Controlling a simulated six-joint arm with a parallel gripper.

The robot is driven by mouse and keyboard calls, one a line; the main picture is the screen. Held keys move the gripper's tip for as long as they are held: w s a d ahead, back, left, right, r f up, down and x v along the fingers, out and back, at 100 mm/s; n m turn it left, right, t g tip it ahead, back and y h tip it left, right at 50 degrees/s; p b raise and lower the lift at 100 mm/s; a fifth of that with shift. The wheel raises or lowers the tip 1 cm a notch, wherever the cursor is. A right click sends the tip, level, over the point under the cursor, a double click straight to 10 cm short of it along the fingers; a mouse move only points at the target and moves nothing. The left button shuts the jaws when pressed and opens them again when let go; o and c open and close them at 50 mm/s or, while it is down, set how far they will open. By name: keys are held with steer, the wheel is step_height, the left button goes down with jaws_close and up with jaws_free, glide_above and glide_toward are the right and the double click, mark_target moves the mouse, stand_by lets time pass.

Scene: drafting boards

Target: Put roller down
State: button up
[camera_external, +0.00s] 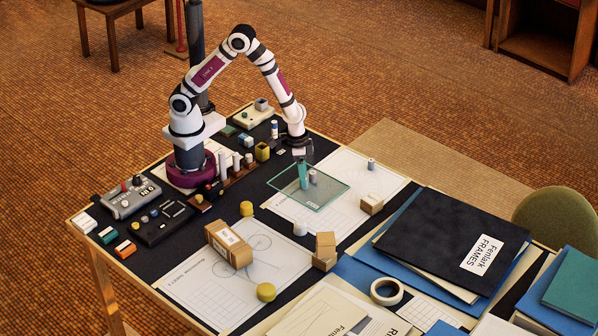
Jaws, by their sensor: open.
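My gripper (302,158) points down over a green-tinted glass plate (328,196) on the right half of the table. Its jaws are open. Directly below them a teal upright piece (304,175), which looks like the roller, stands on or just above the plate. Whether it touches the plate or the fingers is too small to tell. A small grey cylinder (312,177) is just right of it, at the plate. The plate lies over a white drawing sheet (385,183).
A grey cylinder (371,164) and a cardboard box (371,204) stand right of the plate. A wooden rack (238,176) with several cylinders is to the left. Dark folders (450,240) cover the right side.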

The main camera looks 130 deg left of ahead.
step_height(320, 180, up, 10)
steer(key=s, duration=0.1)
steer(key=s+d+r+m, duration=0.4)
steer(key=s+d+m, duration=0.2)
steer(key=s, duration=0.3)
steer(key=s+d+r+m+g+y, duration=0.1)
steer(key=s+d+r+m, duration=0.4)
steer(key=s, duration=0.5)
steer(key=d+m, duration=0.2)
steer(key=d, duration=0.1)
steer(key=shift+d+m, duration=0.15)
steer(key=shift+m, duration=0.15)
